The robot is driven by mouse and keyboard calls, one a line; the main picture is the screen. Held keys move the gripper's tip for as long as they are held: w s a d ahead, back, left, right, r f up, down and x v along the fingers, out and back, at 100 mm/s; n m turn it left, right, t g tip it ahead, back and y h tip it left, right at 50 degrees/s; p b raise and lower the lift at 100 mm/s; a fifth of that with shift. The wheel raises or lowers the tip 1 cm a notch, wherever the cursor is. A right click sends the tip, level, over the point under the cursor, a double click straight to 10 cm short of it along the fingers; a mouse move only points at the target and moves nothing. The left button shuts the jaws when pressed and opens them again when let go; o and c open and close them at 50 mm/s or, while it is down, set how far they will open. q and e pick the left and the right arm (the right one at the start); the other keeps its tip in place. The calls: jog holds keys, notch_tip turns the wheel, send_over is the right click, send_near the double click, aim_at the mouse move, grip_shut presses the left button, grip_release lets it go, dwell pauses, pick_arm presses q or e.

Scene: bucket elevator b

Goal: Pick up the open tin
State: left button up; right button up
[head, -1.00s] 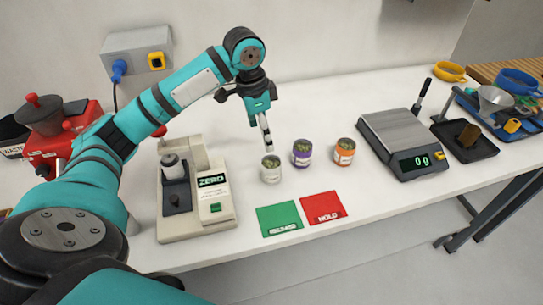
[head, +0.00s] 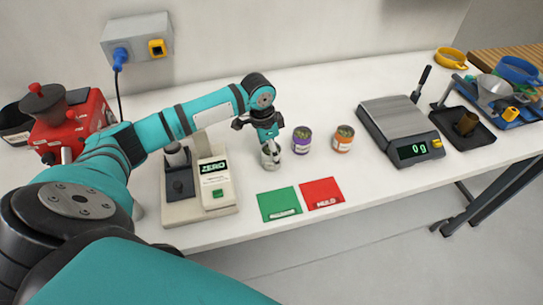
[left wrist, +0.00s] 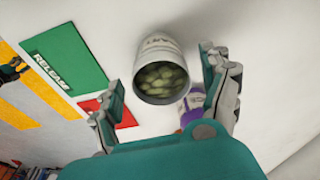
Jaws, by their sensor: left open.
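Three open tins with green contents stand in a row on the white bench: a pale one (head: 270,158), a purple-labelled one (head: 301,142) and an orange-labelled one (head: 343,139). My left gripper (head: 269,146) is down at the pale tin and partly hides it. In the left wrist view the gripper (left wrist: 162,74) is open, with the pale tin (left wrist: 161,60) between its spread fingers. I see room beside the tin there and no clear contact. The purple tin (left wrist: 191,102) shows behind it, partly hidden. My right gripper is not in view.
A green mat (head: 279,204) and a red HOLD mat (head: 322,193) lie in front of the tins. A beige ZERO device (head: 216,183) stands left. A scale reading 0 g (head: 403,133) and a black tray (head: 479,141) stand right.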

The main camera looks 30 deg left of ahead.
pick_arm(q)
jog(key=shift+w+d+f+p, duration=0.1)
jog(key=shift+w+f+p, duration=0.1)
jog(key=shift+f, duration=0.8)
jog(key=shift+w+d+f+p, duration=0.1)
jog(key=shift+f+p, duration=0.1)
jog(key=shift+f, duration=0.75)
grip_shut()
